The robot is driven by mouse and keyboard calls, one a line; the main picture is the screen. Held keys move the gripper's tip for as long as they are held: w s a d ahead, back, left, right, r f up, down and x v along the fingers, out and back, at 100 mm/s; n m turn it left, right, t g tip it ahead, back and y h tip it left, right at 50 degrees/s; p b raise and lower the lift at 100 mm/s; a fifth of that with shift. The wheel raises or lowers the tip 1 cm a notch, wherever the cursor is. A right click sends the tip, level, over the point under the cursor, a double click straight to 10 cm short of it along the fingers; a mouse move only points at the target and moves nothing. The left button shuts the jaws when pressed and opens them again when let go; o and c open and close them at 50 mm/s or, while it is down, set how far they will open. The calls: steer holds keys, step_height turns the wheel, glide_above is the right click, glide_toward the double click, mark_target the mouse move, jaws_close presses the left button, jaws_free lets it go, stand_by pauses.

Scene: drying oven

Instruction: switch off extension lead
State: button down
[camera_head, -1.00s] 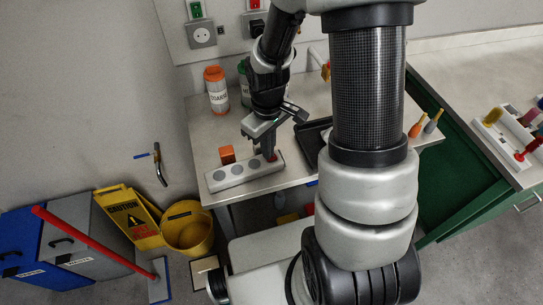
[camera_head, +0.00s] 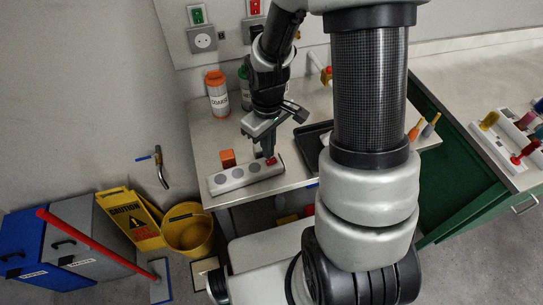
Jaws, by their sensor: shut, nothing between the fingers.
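The extension lead (camera_head: 238,177) is a light grey bar with several dark round sockets, lying near the front left edge of the table. Its red switch (camera_head: 271,161) shows at the bar's right end. My gripper (camera_head: 268,154) points down at that end, shut and empty. Its fingertips are right by the red switch. I cannot tell whether they touch it, or which way the switch is tipped.
An orange block (camera_head: 228,158) sits just behind the lead. An orange-topped bottle (camera_head: 217,92) and a green one (camera_head: 244,86) stand at the back. A black tray (camera_head: 312,146) lies to the right. Wall sockets (camera_head: 203,40) are behind the table.

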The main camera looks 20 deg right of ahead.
steer(key=shift+r+p, duration=1.4)
steer(key=shift+r, duration=0.65)
step_height(320, 180, up, 16)
steer(key=m+t, duration=0.3)
glide_above(268, 162)
steer(key=s, duration=0.3)
steer(key=s+r+m+t, duration=0.2)
steer(key=s+r+m, duration=0.1)
steer(key=s+r, duration=0.6)
steer(key=shift+r+t, duration=0.3)
steer(key=shift+r, duration=0.35)
steer(key=shift+w, duration=0.1)
